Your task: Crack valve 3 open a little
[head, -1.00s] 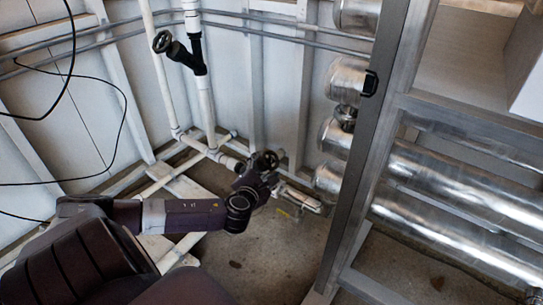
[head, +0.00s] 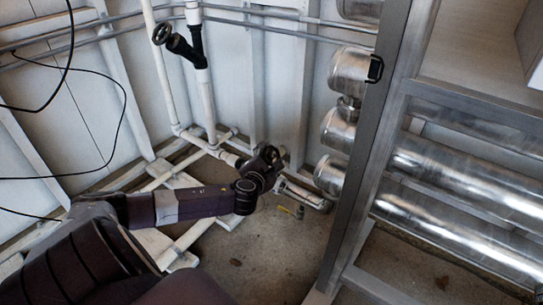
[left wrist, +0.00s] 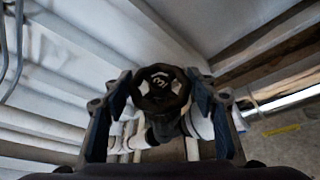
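The valve handwheel marked 3 (left wrist: 160,88) is dark and ring-shaped, and faces my left wrist camera. My left gripper (left wrist: 160,97) has its fingers spread, one on each side of the wheel. The fingertips lie close to the rim; whether they touch it is not clear. In the head view, the left gripper (head: 262,170) is at the low wheel by the corner pipes and hides most of the valve body. My right gripper is not in view.
Another dark valve (head: 172,40) sits higher on a white vertical pipe. White pipes (head: 205,146) run low along the wall. A grey metal frame (head: 372,150) with shiny cylinders (head: 460,185) stands at the right. Bare concrete floor (head: 270,250) lies below the arm.

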